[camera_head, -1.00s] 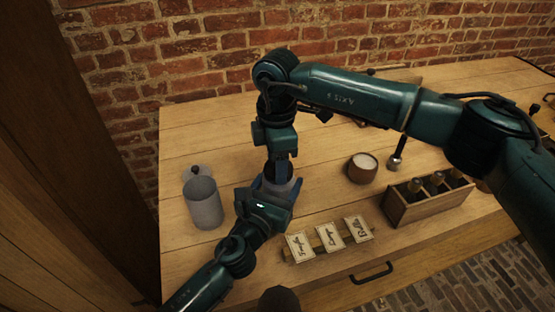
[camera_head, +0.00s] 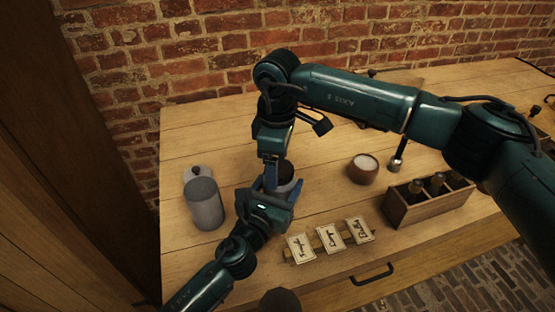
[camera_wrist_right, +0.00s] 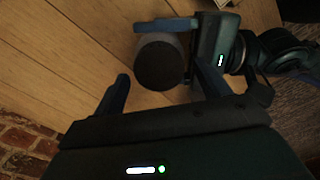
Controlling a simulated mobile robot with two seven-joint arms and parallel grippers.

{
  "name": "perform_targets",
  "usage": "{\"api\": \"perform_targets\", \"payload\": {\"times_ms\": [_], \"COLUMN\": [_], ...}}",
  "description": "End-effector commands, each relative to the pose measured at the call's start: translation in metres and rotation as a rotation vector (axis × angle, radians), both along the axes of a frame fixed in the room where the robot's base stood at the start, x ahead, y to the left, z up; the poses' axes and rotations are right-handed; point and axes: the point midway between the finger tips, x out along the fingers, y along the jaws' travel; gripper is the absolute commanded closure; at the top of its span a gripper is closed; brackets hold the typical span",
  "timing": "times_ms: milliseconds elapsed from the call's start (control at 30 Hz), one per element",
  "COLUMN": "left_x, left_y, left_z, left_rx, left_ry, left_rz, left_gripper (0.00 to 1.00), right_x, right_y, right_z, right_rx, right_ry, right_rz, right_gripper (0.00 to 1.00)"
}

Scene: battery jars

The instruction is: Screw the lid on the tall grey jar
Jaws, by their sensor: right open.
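A grey jar (camera_head: 284,187) with a dark round top stands in front of the brick wall, partly hidden by both grippers. In the right wrist view its dark top (camera_wrist_right: 159,63) faces the camera and its grey side shows. My left gripper (camera_head: 283,191) is closed around the jar's body; one of its blue fingers lies along the jar's side in the wrist view. My right gripper (camera_head: 271,178) is open just above the jar, its fingers spread to either side of the top and apart from it. I cannot tell whether the dark top is a separate lid.
A tall grey cylinder (camera_head: 204,205) stands at the left, with a pale knobbed disc (camera_head: 196,173) behind it. A bowl of white stuff (camera_head: 363,168), a wooden bottle crate (camera_head: 428,201) and label cards (camera_head: 330,240) are to the right. The table's back left is clear.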

Motion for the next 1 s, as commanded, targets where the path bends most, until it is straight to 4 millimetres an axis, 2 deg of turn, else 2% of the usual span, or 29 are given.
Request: {"api": "perform_targets", "payload": {"times_ms": [233, 567, 867, 1000], "left_x": [0.0, 0.0, 0.0, 0.0], "left_y": [0.0, 0.0, 0.0, 0.0], "left_z": [-0.001, -0.001, -0.001, -0.001], "left_rx": [0.001, 0.001, 0.001, 0.001], "left_ry": [0.002, 0.002, 0.002, 0.002], "left_rz": [0.001, 0.001, 0.001, 0.001], "left_gripper": [1.0, 1.0, 1.0, 1.0], "right_x": [0.0, 0.0, 0.0, 0.0], "right_y": [0.0, 0.0, 0.0, 0.0], "right_z": [0.006, 0.044, 0.045, 0.045], "right_rx": [0.001, 0.0, 0.0, 0.0], "right_ry": [-0.001, -0.002, 0.0, 0.0], "right_rz": [0.0, 0.001, 0.004, 0.08], "right_gripper": [0.25, 0.25, 0.28, 0.28]}}
